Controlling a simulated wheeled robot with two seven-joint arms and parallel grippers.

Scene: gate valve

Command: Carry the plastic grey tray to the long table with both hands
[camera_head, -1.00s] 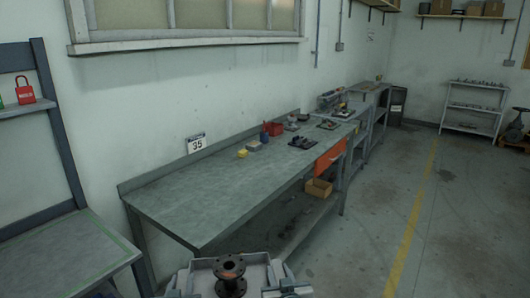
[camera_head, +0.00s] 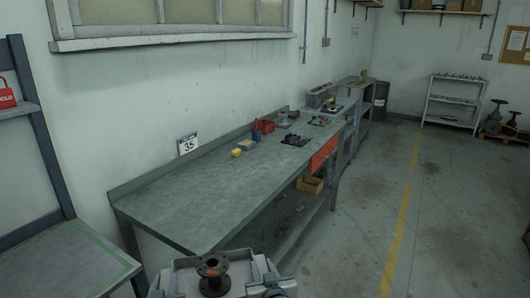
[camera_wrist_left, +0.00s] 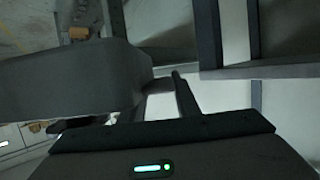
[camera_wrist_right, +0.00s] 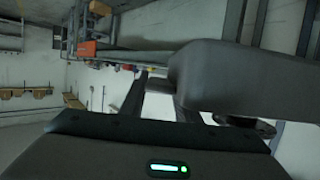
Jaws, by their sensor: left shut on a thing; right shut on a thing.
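The grey plastic tray (camera_head: 239,274) is at the bottom edge of the head view, with its near part cut off. A dark flanged spool (camera_head: 213,275) stands upright in it. My left gripper (camera_head: 163,285) is shut on the tray's left side, and my right gripper (camera_head: 271,284) is shut on its right side. The tray shows as a large grey body in the left wrist view (camera_wrist_left: 75,85) and the right wrist view (camera_wrist_right: 240,82). The long table (camera_head: 195,200) lies ahead along the wall, beyond the tray; its near end is bare.
Small items, a yellow block (camera_head: 236,153), a red bin (camera_head: 265,127) and black parts (camera_head: 296,140), sit farther along the table. A cardboard box (camera_head: 310,185) is on the lower shelf. Another bench (camera_head: 65,265) stands at left. The floor right of the table is clear.

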